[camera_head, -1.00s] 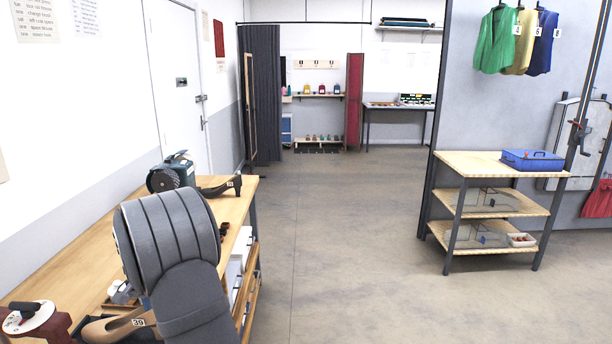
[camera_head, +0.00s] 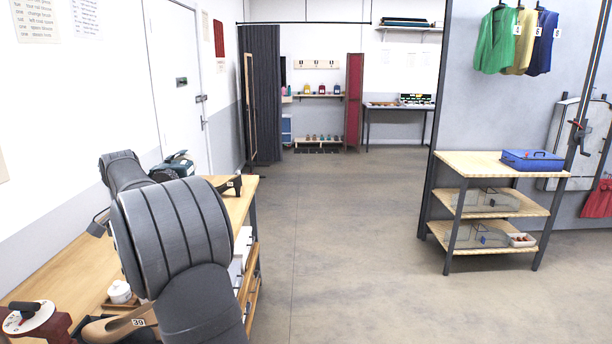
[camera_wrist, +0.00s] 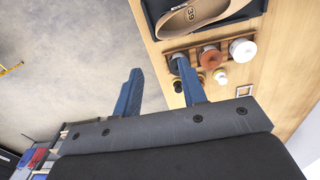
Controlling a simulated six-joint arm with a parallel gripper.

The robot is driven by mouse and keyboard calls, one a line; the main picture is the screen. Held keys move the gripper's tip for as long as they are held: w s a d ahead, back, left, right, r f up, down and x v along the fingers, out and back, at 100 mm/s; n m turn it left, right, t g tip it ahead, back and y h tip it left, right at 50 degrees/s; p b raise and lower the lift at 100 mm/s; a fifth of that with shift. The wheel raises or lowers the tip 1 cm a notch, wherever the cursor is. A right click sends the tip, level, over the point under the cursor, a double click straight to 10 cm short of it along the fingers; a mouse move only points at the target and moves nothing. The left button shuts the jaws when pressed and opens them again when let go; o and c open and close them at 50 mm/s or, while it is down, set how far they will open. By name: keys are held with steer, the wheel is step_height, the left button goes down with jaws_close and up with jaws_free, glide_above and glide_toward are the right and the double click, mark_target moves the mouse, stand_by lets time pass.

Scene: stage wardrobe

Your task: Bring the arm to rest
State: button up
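My gripper (camera_wrist: 160,66) shows in the wrist view with its two blue fingers apart and nothing between them. It hangs over the front edge of the workbench (camera_wrist: 285,60), with bare floor to the left. In the head view my grey arm is folded above the workbench (camera_head: 70,268) at the left. The fingers cannot be made out there. A wooden shoe form marked 39 (camera_head: 112,328) lies on the bench below my arm; it also shows at the top of the wrist view (camera_wrist: 205,14).
A green machine (camera_head: 176,166) and a dark red device (camera_head: 32,318) stand on the bench. A shelf cart (camera_head: 480,165) with a blue box (camera_head: 532,160) is at right. The floor between is clear.

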steer(key=f, duration=1.8)
steer(key=shift+d, duration=0.35)
steer(key=r, duration=0.3)
steer(key=shift+s+r, duration=0.2)
steer(key=shift+f, duration=0.5)
steer(key=shift+w+f, duration=0.1)
steer(key=shift+f, duration=0.5)
step_height(320, 180, up, 13)
steer(key=shift+a, duration=0.3)
